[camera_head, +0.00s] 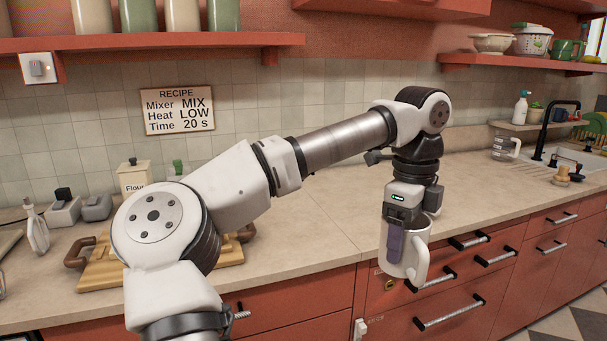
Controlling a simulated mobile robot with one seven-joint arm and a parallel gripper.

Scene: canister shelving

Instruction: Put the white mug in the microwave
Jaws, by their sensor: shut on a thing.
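The white mug (413,262) is at my gripper (396,262), held upright with its handle toward the right and front. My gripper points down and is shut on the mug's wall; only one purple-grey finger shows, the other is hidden. The mug hangs in front of the drawers, just off the front edge of the counter. No microwave is in view.
The counter (330,215) is clear around the arm's far side. A wooden board (105,272) lies at left near a flour canister (134,176). Drawer handles (450,313) stick out below the mug. A sink (575,170) and black faucet (562,125) are at far right.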

